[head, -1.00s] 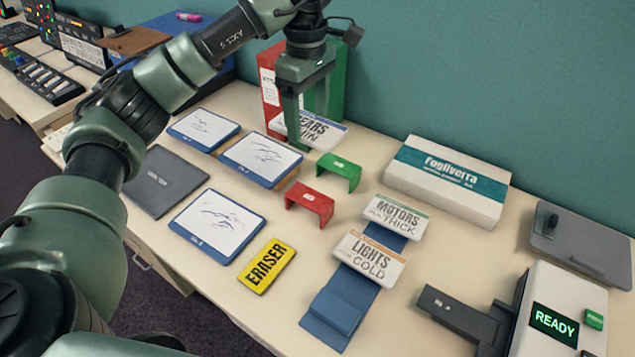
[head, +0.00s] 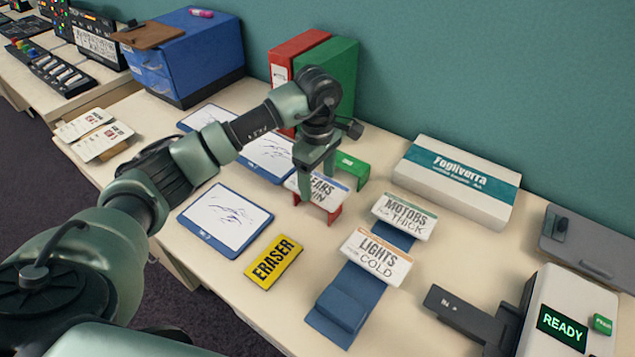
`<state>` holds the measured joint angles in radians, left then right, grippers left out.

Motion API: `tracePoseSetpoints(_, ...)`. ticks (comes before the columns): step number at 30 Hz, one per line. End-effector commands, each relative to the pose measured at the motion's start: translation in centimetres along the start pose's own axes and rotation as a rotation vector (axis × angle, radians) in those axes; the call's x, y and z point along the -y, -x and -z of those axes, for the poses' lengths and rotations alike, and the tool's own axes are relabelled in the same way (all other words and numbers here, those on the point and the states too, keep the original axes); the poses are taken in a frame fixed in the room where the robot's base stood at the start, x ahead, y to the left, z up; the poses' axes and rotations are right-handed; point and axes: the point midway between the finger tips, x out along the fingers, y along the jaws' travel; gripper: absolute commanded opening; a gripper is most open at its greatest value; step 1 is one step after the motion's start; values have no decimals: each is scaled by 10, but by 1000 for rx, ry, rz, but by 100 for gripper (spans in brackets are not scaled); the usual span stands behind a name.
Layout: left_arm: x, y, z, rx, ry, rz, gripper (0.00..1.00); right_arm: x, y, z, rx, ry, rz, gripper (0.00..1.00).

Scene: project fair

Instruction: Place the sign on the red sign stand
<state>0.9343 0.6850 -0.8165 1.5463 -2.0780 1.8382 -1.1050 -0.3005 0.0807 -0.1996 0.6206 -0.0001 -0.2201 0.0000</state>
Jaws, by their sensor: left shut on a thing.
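My left gripper (head: 318,183) is shut on a white sign (head: 327,196) with a blue top edge, its lettering partly hidden by the fingers. The sign is at the red sign stand (head: 334,215), covering most of it; only red parts show below the sign's edge. I cannot tell whether the sign touches the stand. The green sign stand (head: 351,168) is just behind, empty. Two other signs, MOTORS THICK (head: 404,214) and LIGHTS COLD (head: 376,257), rest on a blue holder (head: 342,305) to the right. My right gripper is not in view.
Framed whiteboards (head: 226,218) lie on the left, with a yellow ERASER block (head: 273,262) in front. A white Fogliverra box (head: 458,181) stands at the back right. A device with a READY screen (head: 563,327) is at the right. Red and green binders (head: 343,77) stand by the wall.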

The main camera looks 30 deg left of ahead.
Motion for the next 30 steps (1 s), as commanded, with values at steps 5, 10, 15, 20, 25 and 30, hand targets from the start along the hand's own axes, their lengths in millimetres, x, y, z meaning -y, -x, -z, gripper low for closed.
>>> tracePoseSetpoints(5, 0, -16, 0, 0, 0, 0, 23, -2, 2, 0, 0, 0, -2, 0)
tracePoseSetpoints(10, 0, -16, 0, 0, -1, -1, 23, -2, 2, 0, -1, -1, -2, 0)
tracePoseSetpoints(15, 0, -18, 0, 0, 0, 0, 84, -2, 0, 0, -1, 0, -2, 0)
tracePoseSetpoints(20, 0, -18, 0, 0, 0, 0, 92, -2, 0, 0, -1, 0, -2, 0)
tracePoseSetpoints(25, 0, -18, 0, 0, 0, 0, 92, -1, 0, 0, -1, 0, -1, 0)
tracePoseSetpoints(30, -1, -6, 0, 0, -1, -5, 92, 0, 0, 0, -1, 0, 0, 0)
